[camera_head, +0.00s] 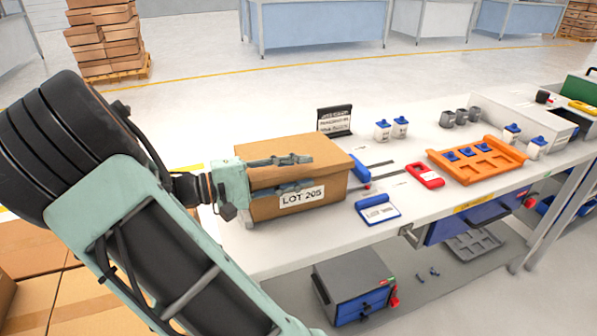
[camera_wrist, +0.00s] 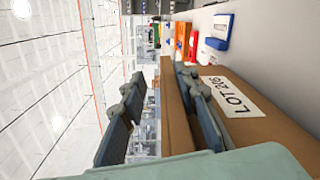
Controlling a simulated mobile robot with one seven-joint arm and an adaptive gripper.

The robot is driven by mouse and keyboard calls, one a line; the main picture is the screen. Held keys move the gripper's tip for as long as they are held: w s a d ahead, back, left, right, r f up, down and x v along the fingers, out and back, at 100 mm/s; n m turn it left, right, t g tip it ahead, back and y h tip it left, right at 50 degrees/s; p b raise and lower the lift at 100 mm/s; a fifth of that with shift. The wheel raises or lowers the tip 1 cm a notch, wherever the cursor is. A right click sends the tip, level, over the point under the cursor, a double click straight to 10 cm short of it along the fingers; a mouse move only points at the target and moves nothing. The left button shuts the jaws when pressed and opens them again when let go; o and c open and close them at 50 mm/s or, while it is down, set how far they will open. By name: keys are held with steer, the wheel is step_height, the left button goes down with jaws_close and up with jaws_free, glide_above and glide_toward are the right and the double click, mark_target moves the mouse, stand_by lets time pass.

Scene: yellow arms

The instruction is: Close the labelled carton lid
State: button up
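The brown carton (camera_head: 334,188) stands on the white bench with a LOT 205 label (camera_head: 302,197) on its front. Its lid (camera_head: 300,146) lies roughly level over the top; I cannot tell whether it is fully down. My gripper (camera_head: 310,171) reaches across the carton's front from the left, fingers spread one above the other. In the wrist view, turned on its side, my gripper (camera_wrist: 156,80) is open, and the lid's edge (camera_wrist: 176,110) shows between its fingers. The lower finger lies near the labelled front (camera_wrist: 262,132); contact is unclear.
A blue-edged card (camera_head: 377,209), a red-framed piece (camera_head: 425,176) and an orange tray (camera_head: 476,160) lie to the right. A black sign (camera_head: 335,121) stands behind the carton. White bottles with blue caps (camera_head: 382,130) stand farther back. A grey box (camera_head: 352,285) sits below the bench.

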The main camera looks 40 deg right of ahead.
steer(key=shift+a, duration=0.1)
steer(key=v, duration=1.2)
steer(key=p+v, duration=0.3)
steer(key=v, duration=0.9)
steer(key=shift+a, duration=0.2)
stand_by(0.5)
stand_by(0.6)
